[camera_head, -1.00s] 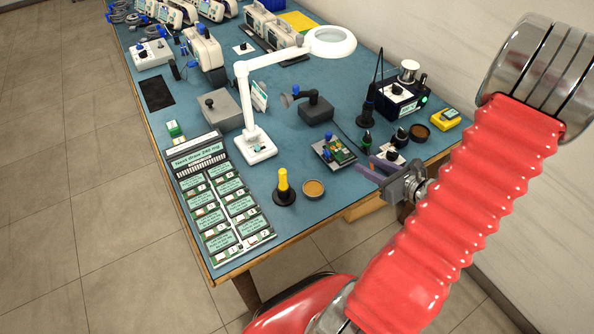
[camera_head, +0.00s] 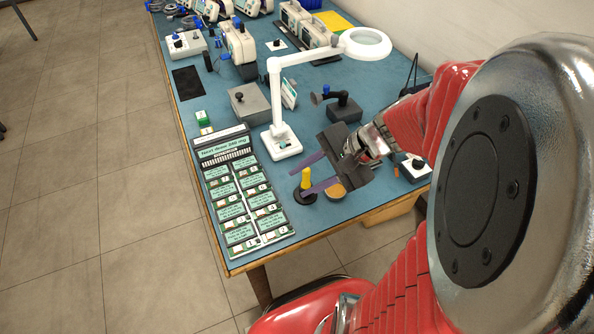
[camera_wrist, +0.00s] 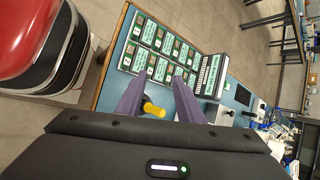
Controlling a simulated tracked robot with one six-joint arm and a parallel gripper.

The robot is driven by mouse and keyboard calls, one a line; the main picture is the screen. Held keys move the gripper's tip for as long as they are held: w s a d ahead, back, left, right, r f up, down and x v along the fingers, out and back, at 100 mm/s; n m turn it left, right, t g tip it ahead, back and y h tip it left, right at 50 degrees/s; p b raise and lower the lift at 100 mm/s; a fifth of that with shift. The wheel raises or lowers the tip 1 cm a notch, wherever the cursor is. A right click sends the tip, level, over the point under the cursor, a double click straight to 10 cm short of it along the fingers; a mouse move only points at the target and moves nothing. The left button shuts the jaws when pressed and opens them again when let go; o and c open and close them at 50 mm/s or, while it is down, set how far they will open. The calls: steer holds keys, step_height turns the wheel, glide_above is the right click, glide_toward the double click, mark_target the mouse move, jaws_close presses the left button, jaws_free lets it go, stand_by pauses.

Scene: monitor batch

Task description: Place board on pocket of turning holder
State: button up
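My gripper (camera_head: 297,184) is open and empty above the front of the blue bench, its two purple fingers apart. In the wrist view, my gripper (camera_wrist: 160,78) has a yellow-handled tool (camera_wrist: 154,109) showing between the fingers, which do not grip it. That tool (camera_head: 305,178) stands upright on the bench in the head view. The dark holder with blue knobs and a green board, seen in the earlier head view, is now hidden behind my gripper and arm. I cannot tell whether it is the turning holder.
A labelled rack (camera_head: 283,232) with several small green boards lies at the front left. A white magnifier lamp (camera_head: 277,105) stands behind my gripper. An orange-topped tin (camera_head: 336,191) sits near the front edge. A black stand (camera_head: 343,107) is farther back.

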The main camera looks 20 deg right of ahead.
steer(key=s+a+r+n+h, duration=0.2)
steer(key=s+r+n+h, duration=0.1)
steer(key=r+n, duration=0.2)
steer(key=s+a+r+n+t+h, duration=0.1)
steer(key=s+a+r+n+h, duration=0.1)
steer(key=r+n, duration=0.3)
steer(key=s+n+h, duration=0.1)
steer(key=n, duration=0.3)
steer(key=shift+a+r, duration=0.3)
steer(key=shift+r, duration=0.05)
